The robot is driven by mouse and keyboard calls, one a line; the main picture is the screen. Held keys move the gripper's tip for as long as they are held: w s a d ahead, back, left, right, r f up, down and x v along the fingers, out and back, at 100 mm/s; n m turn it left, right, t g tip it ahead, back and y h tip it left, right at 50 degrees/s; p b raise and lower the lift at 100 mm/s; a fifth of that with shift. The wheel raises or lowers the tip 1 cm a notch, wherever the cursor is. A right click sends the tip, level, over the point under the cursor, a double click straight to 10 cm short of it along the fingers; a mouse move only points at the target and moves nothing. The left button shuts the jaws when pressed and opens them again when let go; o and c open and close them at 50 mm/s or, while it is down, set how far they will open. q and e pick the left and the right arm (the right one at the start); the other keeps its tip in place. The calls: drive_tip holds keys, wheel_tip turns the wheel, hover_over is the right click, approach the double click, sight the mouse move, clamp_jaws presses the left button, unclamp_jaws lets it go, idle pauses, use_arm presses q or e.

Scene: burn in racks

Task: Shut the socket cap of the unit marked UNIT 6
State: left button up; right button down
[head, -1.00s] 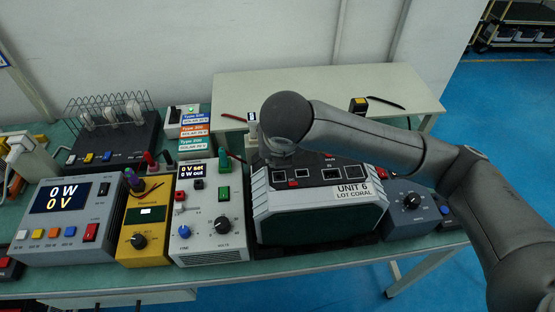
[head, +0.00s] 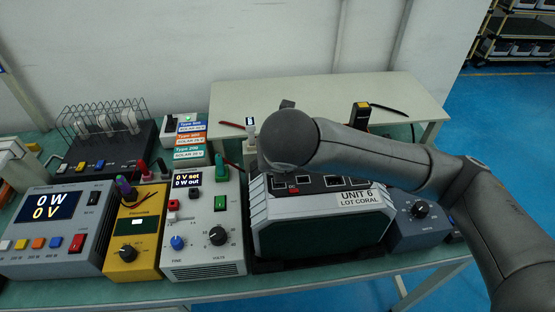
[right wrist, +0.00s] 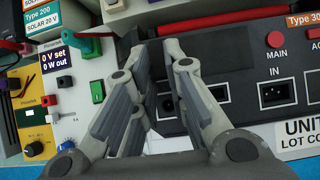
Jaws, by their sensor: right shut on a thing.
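UNIT 6 (head: 325,222) is a dark box with a pale front label, standing on the bench right of centre. Its sloped top panel shows a red MAIN button (right wrist: 275,40), an IN socket (right wrist: 276,91) and a neighbouring open square socket (right wrist: 219,91). A dark flap, seemingly the socket cap (right wrist: 218,58), stands above the sockets in the right wrist view. My right gripper (right wrist: 159,52) is over the panel's left part, its fingers close together on the flap's left end. The exact contact is hard to see. In the head view my right wrist hides the gripper. My left gripper is out of view.
A white supply (head: 205,225) stands close left of UNIT 6, with a yellow meter (head: 133,240) and grey box (head: 60,228) beyond it. A blue-grey knob box (head: 420,220) is close on the right. A pale table (head: 300,95) stands behind.

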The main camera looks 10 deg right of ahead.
drive_tip(key=c, duration=1.1)
unclamp_jaws()
drive_tip(key=shift+v, duration=6)
